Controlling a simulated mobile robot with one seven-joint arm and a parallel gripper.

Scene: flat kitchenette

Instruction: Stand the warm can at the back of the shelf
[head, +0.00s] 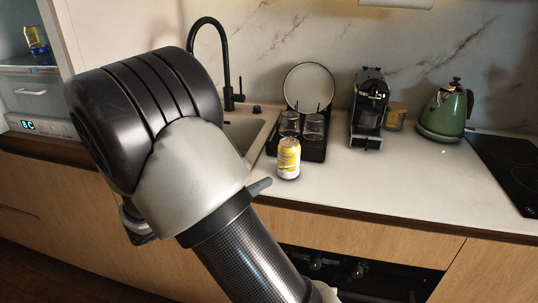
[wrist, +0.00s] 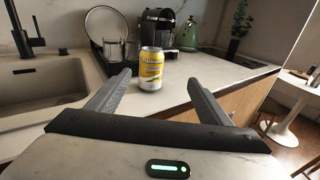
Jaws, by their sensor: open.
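A yellow and white can (head: 288,158) stands upright on the counter near its front edge, in front of the dish rack. In the wrist view the can (wrist: 151,69) stands ahead of my gripper (wrist: 158,80), between the lines of its two fingers but beyond their tips. My gripper is open and empty. In the head view my arm hides most of the gripper. At the far left, an open fridge compartment has a glass shelf (head: 30,68) with cans (head: 37,45) on it.
A dish rack (head: 302,148) with glasses and a plate stands behind the can. The sink (head: 243,130) and black tap (head: 226,60) are to its left. A coffee machine (head: 369,108), green kettle (head: 445,112) and hob (head: 515,165) are to the right. Counter right of the can is clear.

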